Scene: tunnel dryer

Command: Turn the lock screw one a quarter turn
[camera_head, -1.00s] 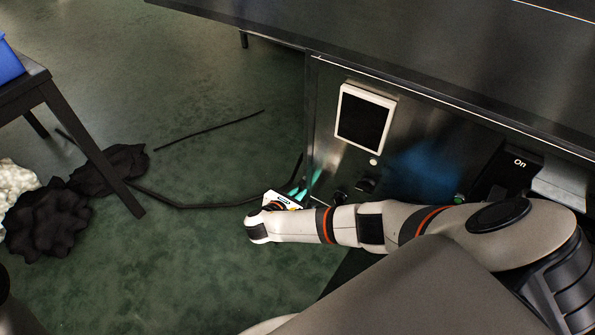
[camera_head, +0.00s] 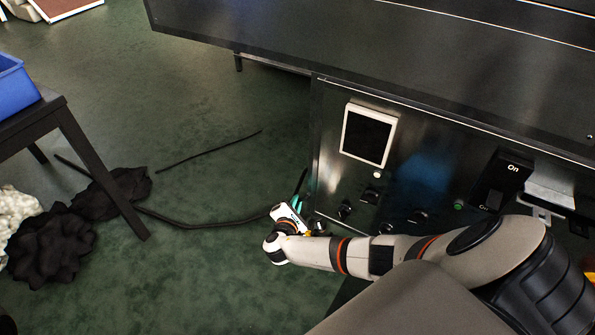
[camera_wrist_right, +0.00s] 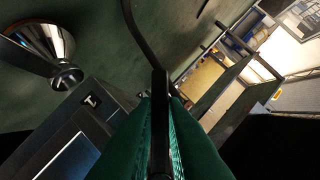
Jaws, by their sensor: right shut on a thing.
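My right gripper (camera_head: 300,186) is at the left edge of the machine's front panel, low down, with its teal fingers pointing up in the head view. In the right wrist view, its green fingers (camera_wrist_right: 160,135) are shut on a dark narrow bar (camera_wrist_right: 160,100) standing between them. I cannot tell whether this bar is lock screw one or part of it. No lock screw can be picked out for sure in either view; my wrist and fingers cover part of the panel's lower left corner. My left gripper is not in view.
The machine's panel has a white-framed screen (camera_head: 368,135), black knobs (camera_head: 345,210) and an On switch (camera_head: 507,180). A black cable (camera_head: 200,222) lies on the floor, with dark cloth (camera_head: 50,245) near a table (camera_head: 75,140) bearing a blue bin (camera_head: 15,88).

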